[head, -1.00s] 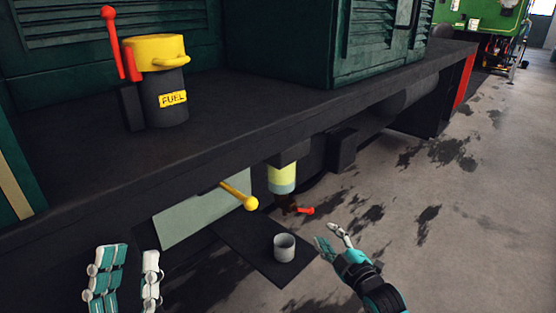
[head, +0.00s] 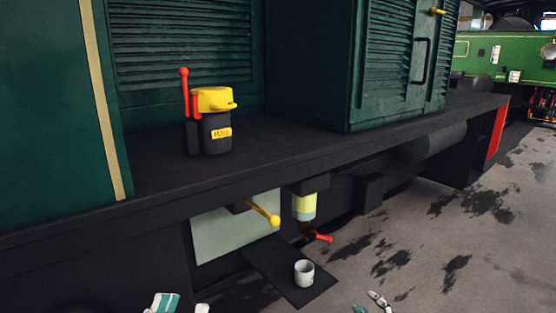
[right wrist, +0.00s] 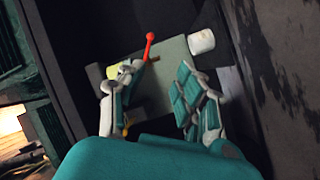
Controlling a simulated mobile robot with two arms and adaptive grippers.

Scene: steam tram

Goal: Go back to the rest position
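My left gripper (head: 182,306) shows only as fingertips at the bottom edge of the head view. The fingertips are apart with nothing between them. My right gripper (head: 370,304) also shows only as fingertips at the bottom edge, right of a light cup (head: 304,273). In the right wrist view the right gripper (right wrist: 157,90) has its fingers spread, open and empty. Beyond them are a red-knobbed lever (right wrist: 149,46) and the white cup (right wrist: 201,41), both apart from the fingers. The rest of both hands is hidden in the head view.
The dark tram ledge (head: 300,145) runs across, with a yellow-topped fuel filler (head: 215,120) on it. Below are a yellow-knobbed lever (head: 264,214), a yellow-green glass (head: 304,206) and a red lever (head: 318,237). The cup stands on a dark plate (head: 270,268). Stained floor (head: 440,225) lies clear at right.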

